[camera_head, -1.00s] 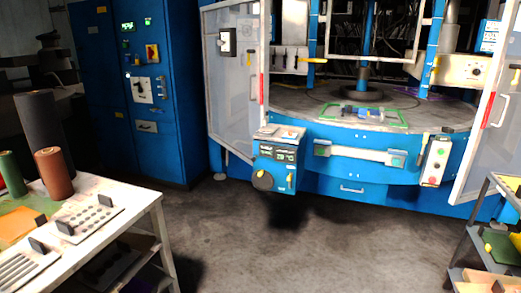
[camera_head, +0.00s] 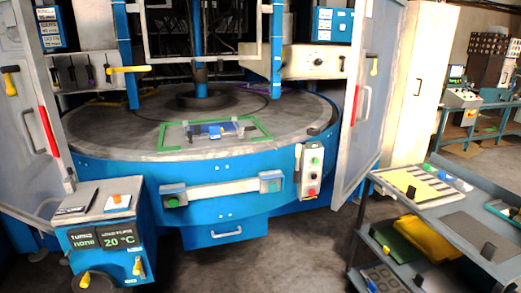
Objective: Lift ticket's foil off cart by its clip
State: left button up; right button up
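Neither of my grippers is in view. A grey cart (camera_head: 399,207) stands at the right with two shelves visible. On its top shelf lie a cream sheet with yellow stripes (camera_head: 428,184), bearing a small black clip (camera_head: 411,192), and a dark grey sheet (camera_head: 470,230) with another black clip (camera_head: 488,250). I cannot tell which sheet the ticket names, and no ticket is readable.
A blue machine with a round table (camera_head: 110,140) fills the middle, with a green frame (camera_head: 175,138) on it. Its open right door (camera_head: 362,110) stands near the cart. Grey floor (camera_head: 270,265) before the machine is clear.

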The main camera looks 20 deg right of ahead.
aim_at(492, 246)
jog(key=i+z, duration=0.5)
jog(key=i+j+z, duration=0.15)
jog(key=i+z, duration=0.55)
jog(key=z, duration=0.3)
jog(key=i+z, duration=0.15)
jog(key=z, duration=0.3)
jog(key=i+z, duration=0.2)
jog(key=z, duration=0.3)
jog(key=i+j+z, duration=0.15)
jog(key=z, duration=0.35)
